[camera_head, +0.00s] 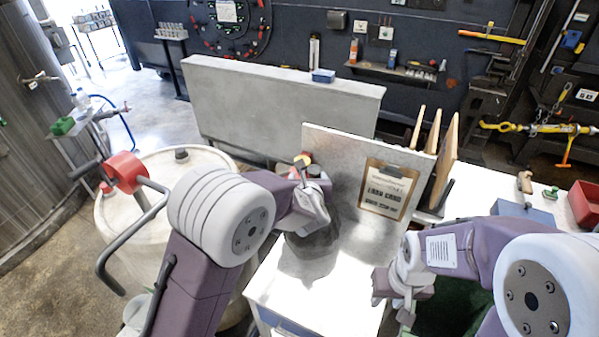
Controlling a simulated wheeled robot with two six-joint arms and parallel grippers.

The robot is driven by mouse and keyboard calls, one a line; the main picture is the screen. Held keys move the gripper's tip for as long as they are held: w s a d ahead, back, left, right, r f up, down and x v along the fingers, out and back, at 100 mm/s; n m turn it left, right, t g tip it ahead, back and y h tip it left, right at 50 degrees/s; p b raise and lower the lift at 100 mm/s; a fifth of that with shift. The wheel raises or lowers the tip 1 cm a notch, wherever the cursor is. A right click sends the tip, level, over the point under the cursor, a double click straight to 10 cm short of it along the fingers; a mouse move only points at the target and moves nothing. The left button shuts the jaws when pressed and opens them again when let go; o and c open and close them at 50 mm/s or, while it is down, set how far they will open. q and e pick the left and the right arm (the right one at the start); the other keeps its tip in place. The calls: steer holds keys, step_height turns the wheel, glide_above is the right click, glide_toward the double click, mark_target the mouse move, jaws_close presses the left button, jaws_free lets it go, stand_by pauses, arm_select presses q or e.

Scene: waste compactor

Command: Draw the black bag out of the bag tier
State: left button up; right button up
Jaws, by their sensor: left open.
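A dark grey-black rounded shape, which looks like the black bag (312,258), sits on the white top of a cabinet in front of an upright grey panel. I cannot tell which part is the bag tier. My left gripper (318,215) is open and points down just above the bag's upper part. Whether its fingers touch the bag is not clear.
A card board (390,188) is fixed on the upright panel (340,160). A pale drum (150,225) with a red-headed handle stands at left. A dark green bin (450,312) lies below my right arm. A red bin (585,203) is on the right bench.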

mark_target(314, 175)
arm_select(q)
steer(key=shift+s+d, duration=0.35)
steer(key=shift+d, duration=0.3)
steer(key=shift+m, duration=0.3)
steer(key=p+x, duration=0.1)
steer(key=x, duration=0.1)
steer(key=p+x, duration=0.1)
steer(key=x, duration=0.1)
steer(key=p+x, duration=0.2)
steer(key=x, duration=0.1)
steer(key=shift+d, duration=0.3)
steer(key=shift+w+f, duration=0.45)
steer(key=shift+w, duration=0.1)
arm_select(e)
steer(key=r, duration=0.5)
steer(key=shift+s+a, duration=0.15)
steer(key=shift+s, duration=0.15)
